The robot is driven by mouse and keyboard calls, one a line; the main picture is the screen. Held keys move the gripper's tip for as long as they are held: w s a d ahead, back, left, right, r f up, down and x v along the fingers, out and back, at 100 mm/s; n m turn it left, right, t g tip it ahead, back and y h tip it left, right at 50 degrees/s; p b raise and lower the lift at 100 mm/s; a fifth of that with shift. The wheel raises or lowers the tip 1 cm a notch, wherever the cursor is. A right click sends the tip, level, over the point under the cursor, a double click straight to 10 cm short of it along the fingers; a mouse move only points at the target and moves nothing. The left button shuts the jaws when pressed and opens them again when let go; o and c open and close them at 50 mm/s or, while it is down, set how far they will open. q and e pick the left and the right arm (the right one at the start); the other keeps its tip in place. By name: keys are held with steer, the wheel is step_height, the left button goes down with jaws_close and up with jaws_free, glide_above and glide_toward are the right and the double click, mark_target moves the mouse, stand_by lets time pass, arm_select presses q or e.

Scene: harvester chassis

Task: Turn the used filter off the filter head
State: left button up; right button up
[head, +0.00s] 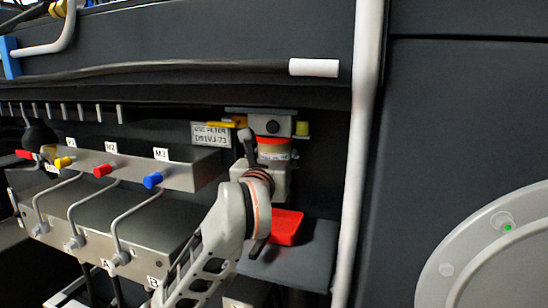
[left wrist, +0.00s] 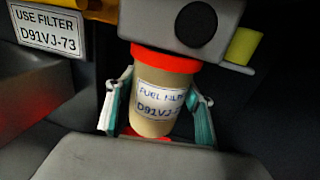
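The used filter (left wrist: 158,98) is a tan canister with a red top band and a "FUEL FILTER D91VJ-73" label. It hangs upright under the grey filter head (left wrist: 240,22), its top against the head's underside. In the head view, the filter's red band (head: 272,141) shows below the filter head (head: 287,127). My left gripper (left wrist: 163,88) has one finger on each side of the filter, with the fingertips against its sides. In the head view my left gripper (head: 263,155) hides most of the canister. My right gripper is in neither view.
A "USE FILTER D91VJ-73" sign (head: 211,135) is left of the filter head. A red tray (head: 287,227) sits on a dark shelf below. A valve block (head: 130,165) with colored knobs stands left. A white vertical pipe (head: 357,150) runs close on the right.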

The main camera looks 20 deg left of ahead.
arm_select(q)
steer(key=c, duration=0.6)
steer(key=o, duration=0.7)
steer(key=c, duration=0.6)
steer(key=shift+a+f+m+h+b, duration=0.1)
steer(key=shift+f+m+h+b, duration=0.05)
steer(key=shift+m+h+b, duration=0.4)
steer(key=shift+w+m+h+b, duration=0.1)
steer(key=shift+m+h+b, duration=0.3)
steer(key=shift+h, duration=0.65)
steer(key=shift+f+b, duration=0.35)
steer(key=shift+f, duration=0.2)
steer(key=shift+f+b, duration=0.35)
steer(key=shift+f, duration=0.2)
